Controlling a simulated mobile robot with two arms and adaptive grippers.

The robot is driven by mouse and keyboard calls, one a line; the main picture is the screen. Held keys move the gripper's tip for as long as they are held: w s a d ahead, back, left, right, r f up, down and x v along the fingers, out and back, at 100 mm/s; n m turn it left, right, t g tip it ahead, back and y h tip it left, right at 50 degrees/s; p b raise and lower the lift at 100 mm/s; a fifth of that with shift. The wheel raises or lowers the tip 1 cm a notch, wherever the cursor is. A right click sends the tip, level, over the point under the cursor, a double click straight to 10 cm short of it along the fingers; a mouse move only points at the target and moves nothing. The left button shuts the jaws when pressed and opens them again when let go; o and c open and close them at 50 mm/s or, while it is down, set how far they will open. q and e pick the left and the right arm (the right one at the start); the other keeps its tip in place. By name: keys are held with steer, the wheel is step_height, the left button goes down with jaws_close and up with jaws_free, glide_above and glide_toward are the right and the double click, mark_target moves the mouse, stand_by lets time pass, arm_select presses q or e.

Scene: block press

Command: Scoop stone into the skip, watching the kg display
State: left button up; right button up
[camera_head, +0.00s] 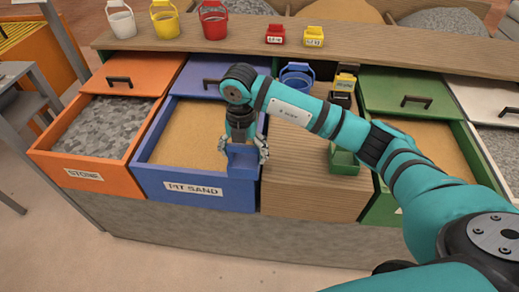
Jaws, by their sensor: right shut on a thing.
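The orange bin labelled STONE (85,176) stands at the left, with grey stone (105,126) in it. My right gripper (243,150) is shut on a blue scoop-like piece (243,160) at the right front of the blue PIT SAND bin (195,189). The gripper partly hides this piece, and I cannot see its contents. My left gripper is not in view.
Three buckets, white (122,24), yellow (165,22) and red (213,23), stand on the back shelf. A blue bucket (297,77) stands behind my right forearm. A green bin (412,100) lies at the right. The wooden counter between bins (300,180) is mostly clear.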

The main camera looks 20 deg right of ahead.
steer(key=shift+a+r+p, duration=0.3)
steer(key=shift+r+p, duration=0.15)
steer(key=shift+r, duration=0.25)
step_height(320, 180, up, 4)
steer(key=shift+f+p, duration=0.15)
steer(key=shift+p, duration=1.1)
steer(key=shift+f, duration=0.1)
